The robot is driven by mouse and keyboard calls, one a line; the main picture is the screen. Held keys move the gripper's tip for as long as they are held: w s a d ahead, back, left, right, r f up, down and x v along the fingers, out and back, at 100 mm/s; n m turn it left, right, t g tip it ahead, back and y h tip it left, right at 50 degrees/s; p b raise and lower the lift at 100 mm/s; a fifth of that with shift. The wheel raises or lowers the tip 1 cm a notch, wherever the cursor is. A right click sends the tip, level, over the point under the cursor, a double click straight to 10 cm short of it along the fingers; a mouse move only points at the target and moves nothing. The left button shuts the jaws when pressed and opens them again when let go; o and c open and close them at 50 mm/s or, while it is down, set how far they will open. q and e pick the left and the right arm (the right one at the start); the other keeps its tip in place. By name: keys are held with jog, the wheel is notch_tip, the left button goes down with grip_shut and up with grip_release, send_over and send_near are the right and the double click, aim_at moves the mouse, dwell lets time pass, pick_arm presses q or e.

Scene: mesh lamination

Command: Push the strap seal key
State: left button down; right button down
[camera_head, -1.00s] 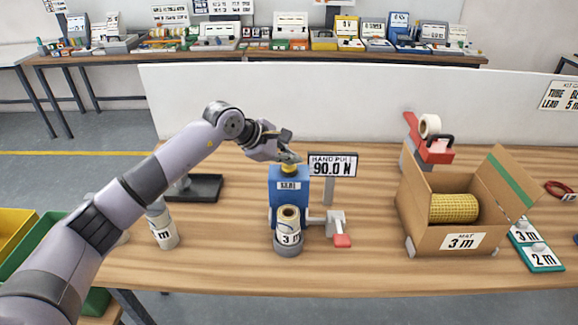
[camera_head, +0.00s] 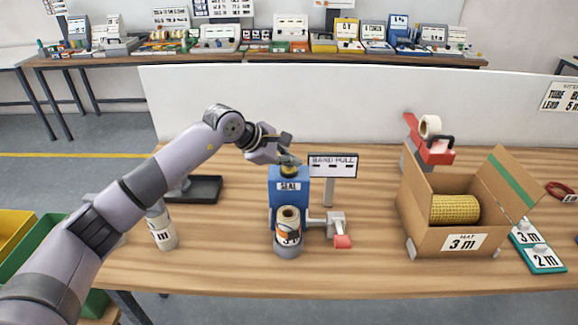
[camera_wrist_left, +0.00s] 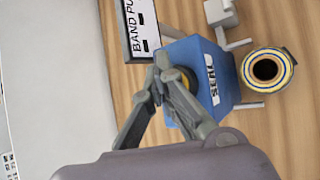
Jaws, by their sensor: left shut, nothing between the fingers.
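The strap seal key is a yellow round button on top of a blue machine (camera_head: 289,194) labelled SEAL. The key (camera_head: 289,170) is partly covered by my left gripper (camera_head: 291,160), which is shut and empty with its fingertips at the key. In the left wrist view the shut fingertips (camera_wrist_left: 163,68) overlap the edge of the yellow key (camera_wrist_left: 187,78), on the blue machine (camera_wrist_left: 222,75). Whether they touch or press it I cannot tell. A rolled tube (camera_head: 288,226) with a strap around it stands in front of the machine. My right gripper is not in view.
A display sign (camera_head: 332,166) reading BAND PULL with dashes stands behind right. A red-ended lever (camera_head: 342,241) sticks out right of the machine. An open cardboard box (camera_head: 440,222) holds a yellow mesh roll (camera_head: 454,208). A black tray (camera_head: 200,189) lies to the left.

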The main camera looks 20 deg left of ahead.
aim_at(290, 170)
pick_arm(q)
jog(key=shift+r+p, duration=0.4)
jog(key=shift+r, duration=0.45)
notch_tip(290, 170, up, 5)
jog(key=shift+r+p, duration=0.1)
jog(key=shift+p, duration=1.05)
